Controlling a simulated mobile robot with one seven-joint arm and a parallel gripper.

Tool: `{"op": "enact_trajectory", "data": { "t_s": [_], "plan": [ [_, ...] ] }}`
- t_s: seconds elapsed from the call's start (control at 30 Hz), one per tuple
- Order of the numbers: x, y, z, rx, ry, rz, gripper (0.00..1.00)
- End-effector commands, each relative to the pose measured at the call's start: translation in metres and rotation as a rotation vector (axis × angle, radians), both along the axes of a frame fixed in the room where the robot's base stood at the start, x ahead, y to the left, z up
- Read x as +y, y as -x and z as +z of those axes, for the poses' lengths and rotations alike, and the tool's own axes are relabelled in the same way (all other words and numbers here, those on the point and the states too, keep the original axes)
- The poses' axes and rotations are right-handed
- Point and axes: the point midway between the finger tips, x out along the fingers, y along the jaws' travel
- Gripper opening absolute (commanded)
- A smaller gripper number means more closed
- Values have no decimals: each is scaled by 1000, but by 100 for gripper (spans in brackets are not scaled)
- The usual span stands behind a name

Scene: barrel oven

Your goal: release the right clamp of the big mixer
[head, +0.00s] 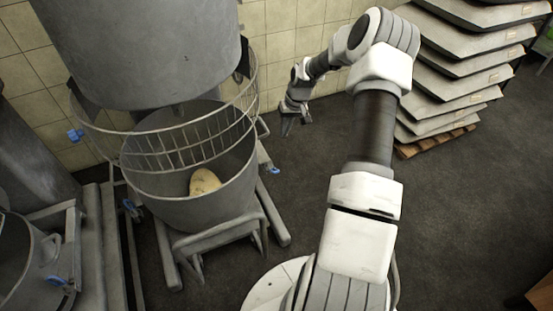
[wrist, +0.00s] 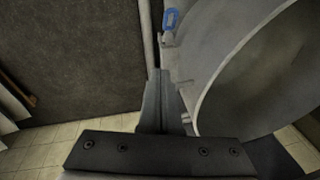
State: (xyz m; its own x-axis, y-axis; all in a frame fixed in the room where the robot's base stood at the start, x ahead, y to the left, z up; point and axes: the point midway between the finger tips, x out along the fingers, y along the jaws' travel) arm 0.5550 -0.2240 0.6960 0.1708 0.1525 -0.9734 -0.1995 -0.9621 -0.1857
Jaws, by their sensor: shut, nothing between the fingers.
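The big mixer (head: 145,50) stands at the left in the head view, with its grey bowl (head: 240,178) under a wire guard (head: 180,150). A blue-handled clamp (head: 274,170) is at the bowl's right side. In the wrist view a blue clamp handle (wrist: 171,18), apparently the same one, shows at the top beside the bowl (wrist: 215,85). My gripper (head: 294,128) is right of the bowl and farther back than the clamp. In the wrist view my gripper (wrist: 160,75) is shut and empty, with its fingertips apart from the blue handle.
Pale dough (head: 204,181) lies in the bowl. More blue handles (head: 75,135) show at the mixer's left. A smaller bowl (head: 25,265) is at the lower left. Stacked sacks (head: 460,65) on a pallet (head: 435,142) stand at the right. The dark floor (head: 440,215) in front is clear.

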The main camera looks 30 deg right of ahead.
Motion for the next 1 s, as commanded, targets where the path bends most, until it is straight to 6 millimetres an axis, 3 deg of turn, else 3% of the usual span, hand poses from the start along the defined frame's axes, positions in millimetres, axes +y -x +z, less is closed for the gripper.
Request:
{"op": "enact_trajectory", "data": {
  "t_s": [0.13, 0.27, 0.7, 1.0],
  "plan": [
    [10, 6, 7, 37, -25, -10, 0],
    [13, 6, -3, 43, -28, -12, 0],
    [28, -7, -91, 41, -28, -10, 0],
    [38, 14, -117, 40, -25, -11, 0]
  ]
}}
